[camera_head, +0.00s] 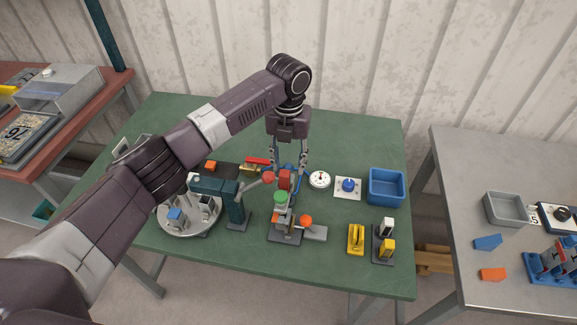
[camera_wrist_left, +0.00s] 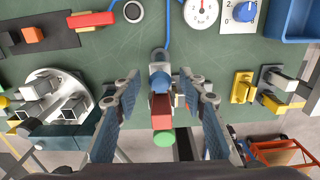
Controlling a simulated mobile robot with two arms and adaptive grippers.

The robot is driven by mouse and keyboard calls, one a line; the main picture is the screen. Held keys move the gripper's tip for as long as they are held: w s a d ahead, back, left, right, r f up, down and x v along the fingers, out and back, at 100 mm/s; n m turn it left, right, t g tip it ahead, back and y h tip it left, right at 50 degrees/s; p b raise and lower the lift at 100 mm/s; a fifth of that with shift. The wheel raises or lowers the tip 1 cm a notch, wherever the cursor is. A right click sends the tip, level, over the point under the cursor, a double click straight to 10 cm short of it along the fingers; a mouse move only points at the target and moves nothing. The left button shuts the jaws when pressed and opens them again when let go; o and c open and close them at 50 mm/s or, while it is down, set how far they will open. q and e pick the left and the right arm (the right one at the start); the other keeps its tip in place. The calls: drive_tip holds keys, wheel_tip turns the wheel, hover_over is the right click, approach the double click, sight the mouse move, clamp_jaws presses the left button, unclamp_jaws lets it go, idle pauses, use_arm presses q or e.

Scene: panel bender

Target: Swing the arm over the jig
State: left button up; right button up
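A teal post (camera_head: 237,213) carries a horizontal swing arm (camera_head: 210,186), which points left toward a round grey plate. A pinkish-red ball knob (camera_head: 268,178) sticks out on the post's right side. To its right a jig-like stand (camera_head: 286,238) on a dark base has an orange ball, a green disc (camera_head: 281,197) and a red block (camera_head: 285,179). My left gripper (camera_head: 288,168) points down at the red block, fingers apart. In the left wrist view the red block (camera_wrist_left: 162,111) and a blue round part (camera_wrist_left: 158,82) show between the open fingers; contact cannot be told. My right gripper is not in view.
The round plate (camera_head: 188,222) holds several blocks. A white dial (camera_head: 319,180), a blue-knob panel (camera_head: 348,187) and a blue bin (camera_head: 386,187) stand right of the gripper. Yellow pieces (camera_head: 356,238) stand near the front right. A red-handled tool (camera_head: 257,161) lies behind.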

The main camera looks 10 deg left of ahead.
use_arm(q)
wheel_tip(320, 180, up, 10)
idle(0.3)
idle(0.4)
